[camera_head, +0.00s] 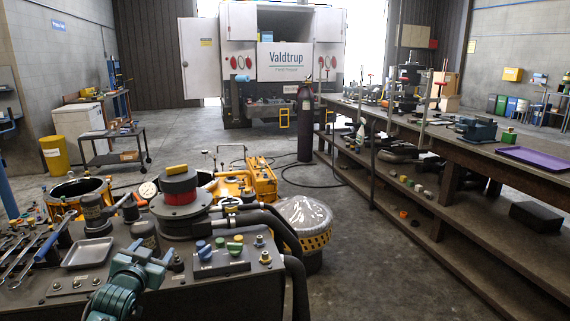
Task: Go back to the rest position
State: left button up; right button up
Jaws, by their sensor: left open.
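My left gripper (150,255), teal, rises from the bottom edge at the lower left of the head view, over the near dark workbench (205,297). Its jaws are open, and I see nothing between them. A red-and-dark round part (180,190) with a yellow piece on top stands on the bench beyond it. A dark block with blue and green knobs (222,255) is to its right. A small metal tray (87,252) is to its left. My right gripper is not in view.
Wrenches (25,255) lie on the bench's left side. Black hoses (265,222) bend over its right edge. A yellow-rimmed basket (303,222) stands beyond. A long bench (460,150) with lower shelves runs along the right. The middle floor (375,265) is clear.

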pick_arm(q)
jog(key=s+d+f+g+h, duration=0.25)
jog(key=s+d+f, duration=0.65)
jog(key=s+f, duration=0.5)
jog(key=s+d+f+g, duration=0.1)
jog(key=s+d+f, duration=0.1)
jog(key=s, duration=0.5)
jog(key=s+d+f+g+h, duration=0.1)
jog(key=s+d, duration=0.3)
jog(key=s, duration=0.4)
jog(key=s+d+f+g, duration=0.1)
jog(key=s+d+f, duration=0.2)
jog(key=s, duration=0.4)
jog(key=shift+s+h, duration=0.2)
jog(key=shift+h, duration=0.15)
